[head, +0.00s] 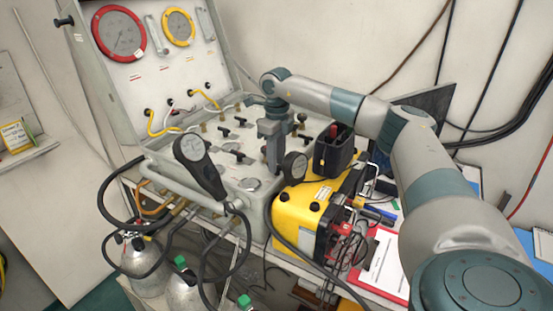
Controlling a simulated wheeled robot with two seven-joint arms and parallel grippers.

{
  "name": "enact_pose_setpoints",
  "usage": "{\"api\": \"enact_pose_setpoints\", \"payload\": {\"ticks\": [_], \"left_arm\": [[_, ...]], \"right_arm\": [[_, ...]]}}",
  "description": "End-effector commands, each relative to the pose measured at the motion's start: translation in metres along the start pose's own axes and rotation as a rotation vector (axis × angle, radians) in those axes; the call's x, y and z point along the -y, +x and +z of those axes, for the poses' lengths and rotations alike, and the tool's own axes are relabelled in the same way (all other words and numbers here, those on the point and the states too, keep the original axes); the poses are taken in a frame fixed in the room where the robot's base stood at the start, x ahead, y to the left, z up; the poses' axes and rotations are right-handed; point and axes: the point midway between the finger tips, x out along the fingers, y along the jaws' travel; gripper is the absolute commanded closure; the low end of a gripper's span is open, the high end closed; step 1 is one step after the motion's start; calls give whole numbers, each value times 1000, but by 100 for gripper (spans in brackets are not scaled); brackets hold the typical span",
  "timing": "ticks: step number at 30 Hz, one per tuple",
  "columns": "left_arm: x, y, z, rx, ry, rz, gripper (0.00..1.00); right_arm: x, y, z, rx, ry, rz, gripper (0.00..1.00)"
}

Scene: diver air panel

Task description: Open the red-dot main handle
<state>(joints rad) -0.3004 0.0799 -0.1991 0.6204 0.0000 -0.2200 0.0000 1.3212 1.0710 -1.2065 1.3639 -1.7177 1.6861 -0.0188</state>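The air panel (198,143) is a grey open case with several small black handles on its flat deck. My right gripper (273,168) points down over the right part of the deck, to the right of these handles. Its fingers hide what is right behind them. I cannot tell whether they are apart or closed, or whether they touch anything. My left gripper is not in view.
The raised lid carries a red-rimmed gauge (119,34) and a yellow-rimmed gauge (179,27). A black gauge or handset (196,158) rises at the panel's front. Hoses and cylinders (146,254) are below.

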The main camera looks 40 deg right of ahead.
Motion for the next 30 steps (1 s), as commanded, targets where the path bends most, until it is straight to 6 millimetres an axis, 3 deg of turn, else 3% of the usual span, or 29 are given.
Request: {"api": "enact_pose_setpoints", "payload": {"ticks": [1,5,19,30], "left_arm": [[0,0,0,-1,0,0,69],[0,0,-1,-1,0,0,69],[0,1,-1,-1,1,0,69],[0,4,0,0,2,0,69]], "right_arm": [[0,0,0,0,0,0,71],[0,0,0,0,0,0,100],[0,0,0,1,-42,0,100],[0,0,0,0,-260,0,100]]}}
